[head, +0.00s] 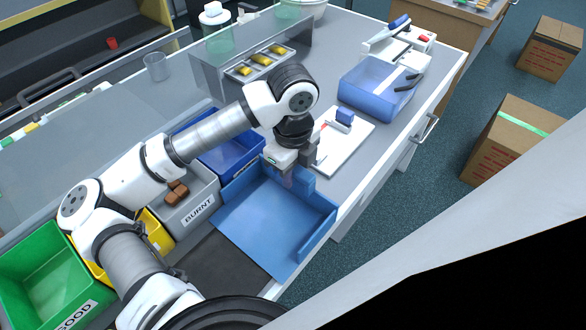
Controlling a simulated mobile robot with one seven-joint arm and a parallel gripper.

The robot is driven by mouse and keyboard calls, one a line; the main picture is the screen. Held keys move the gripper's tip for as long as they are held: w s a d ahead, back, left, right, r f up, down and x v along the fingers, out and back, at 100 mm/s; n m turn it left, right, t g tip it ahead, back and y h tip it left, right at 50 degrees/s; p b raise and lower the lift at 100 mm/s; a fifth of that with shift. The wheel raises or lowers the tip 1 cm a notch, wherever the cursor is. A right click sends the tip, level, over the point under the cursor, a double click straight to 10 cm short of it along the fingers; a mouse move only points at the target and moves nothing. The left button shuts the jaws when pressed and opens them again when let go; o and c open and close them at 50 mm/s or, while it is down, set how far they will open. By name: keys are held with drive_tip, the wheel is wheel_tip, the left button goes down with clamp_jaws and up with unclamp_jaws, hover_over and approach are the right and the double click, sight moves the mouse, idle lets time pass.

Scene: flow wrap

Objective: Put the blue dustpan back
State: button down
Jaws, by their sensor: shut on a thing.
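The blue dustpan (272,221) is a wide flat pan with raised side and back walls. It is over the front part of the counter, before the bins, with its right corner near the counter's front edge. My gripper (290,176) points down at the dustpan's back edge and is shut on the blue block-like handle part there. The fingertips are partly hidden by the gripper body and the handle. I cannot tell whether the pan touches the counter or is a little above it.
A grey bin marked BURNT (198,212) holds brown pieces, beside a blue bin (238,150), a yellow bin (158,232) and a green bin (45,275). A white board (345,150) with a blue block lies right of my gripper. A translucent blue tub (375,98) stands behind it.

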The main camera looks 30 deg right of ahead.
drive_tip(key=shift+f+b, duration=0.25)
drive_tip(key=shift+b, duration=0.05)
drive_tip(key=c, duration=1.2)
unclamp_jaws()
drive_tip(key=shift+r, duration=0.1)
drive_tip(key=shift+r, duration=0.1)
drive_tip(key=shift+r+p, duration=0.2)
drive_tip(key=shift+p, duration=0.25)
drive_tip(key=shift+r+b, duration=0.35)
drive_tip(key=shift+r, duration=0.05)
wheel_tip(320, 180, up, 11)
drive_tip(key=b, duration=0.2)
